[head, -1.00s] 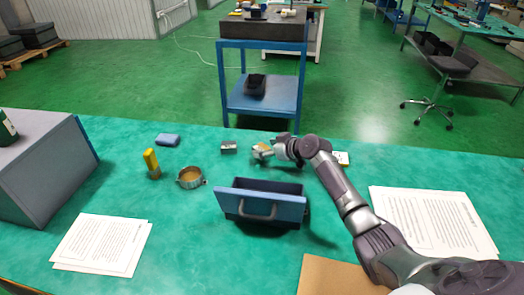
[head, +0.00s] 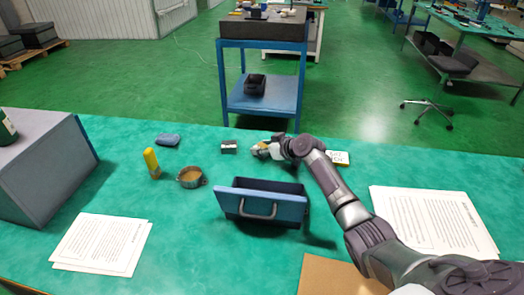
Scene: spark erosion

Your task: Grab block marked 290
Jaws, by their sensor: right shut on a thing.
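My right gripper (head: 259,150) is over the back of the green bench, past the blue drawer-like box. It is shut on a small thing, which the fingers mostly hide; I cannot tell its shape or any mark. A small grey metal block (head: 229,147) lies on the bench just left of the gripper, with a gap between them. No number is legible on it. A small white-and-yellow piece with dark markings (head: 339,157) lies right of my right forearm, partly hidden by it; its text is too small to read. My left gripper is out of view.
The blue box with a handle (head: 270,191) stands mid-bench. To its left are a round metal ring or dish (head: 191,177), a yellow-topped piece (head: 151,162) and a blue block (head: 168,140). Papers (head: 103,243) lie left, more papers (head: 433,218) right. A grey case (head: 45,165) stands far left.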

